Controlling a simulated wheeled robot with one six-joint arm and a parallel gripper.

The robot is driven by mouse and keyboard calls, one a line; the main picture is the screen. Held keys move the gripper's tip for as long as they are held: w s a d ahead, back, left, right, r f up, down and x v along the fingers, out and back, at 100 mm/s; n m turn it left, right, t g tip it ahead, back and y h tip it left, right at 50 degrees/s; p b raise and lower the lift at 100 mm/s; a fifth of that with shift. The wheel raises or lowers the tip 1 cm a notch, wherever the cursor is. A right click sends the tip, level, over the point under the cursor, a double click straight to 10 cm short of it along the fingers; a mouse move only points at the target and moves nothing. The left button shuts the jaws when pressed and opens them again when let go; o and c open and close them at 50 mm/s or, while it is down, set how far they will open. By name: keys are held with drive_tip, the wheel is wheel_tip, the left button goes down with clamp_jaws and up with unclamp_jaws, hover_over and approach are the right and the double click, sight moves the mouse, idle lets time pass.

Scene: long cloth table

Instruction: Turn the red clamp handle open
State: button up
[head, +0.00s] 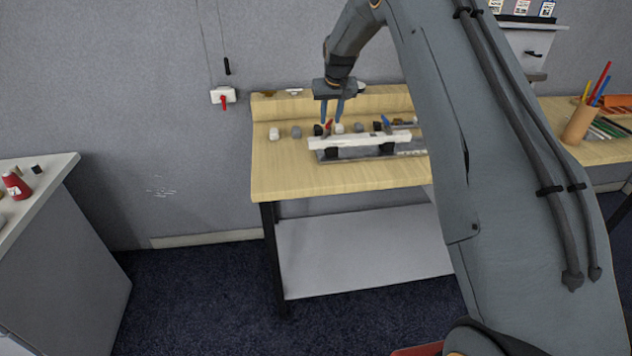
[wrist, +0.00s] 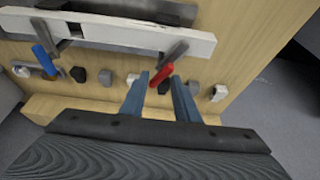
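The red clamp handle (head: 328,126) stands at the left part of a white bar fixture (head: 350,141) on the wooden table. In the wrist view the red handle (wrist: 161,75) slants from upper right to lower left, joined to a grey metal arm on the bar. My gripper (head: 333,116) points down over the fixture's left part. In the wrist view its two blue fingers (wrist: 160,82) are apart, and the red handle appears between their tips. I cannot tell whether either finger touches it. A blue clamp handle (wrist: 44,60) is further along the same bar.
Several small grey, black and white blocks (head: 296,132) line the table (head: 290,180) behind the bar, near the gripper. A raised wooden ledge runs along the back. A red-handled wall switch (head: 223,97) is left of the table. A pencil cup (head: 578,122) stands at right.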

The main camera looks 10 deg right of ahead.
drive_tip(key=b+v, duration=0.3)
drive_tip(key=v, duration=0.4)
drive_tip(key=s+a+f+g+b, duration=0.1)
drive_tip(key=s+a+f+b, duration=0.2)
drive_tip(key=s, duration=0.5)
drive_tip(key=s+a+f+n+b, duration=0.1)
drive_tip(key=s+a+f+b, duration=0.2)
drive_tip(key=s+f+b, duration=0.2)
drive_tip(key=s+a+f+g+b, duration=0.1)
drive_tip(key=s+a+f+b, duration=0.2)
drive_tip(key=s+f+b, duration=0.2)
drive_tip(key=shift+s+n+g+y+b, duration=0.3)
drive_tip(key=shift+s+b, duration=1.55)
drive_tip(key=shift+s, duration=1.35)
drive_tip(key=shift+a, duration=0.1)
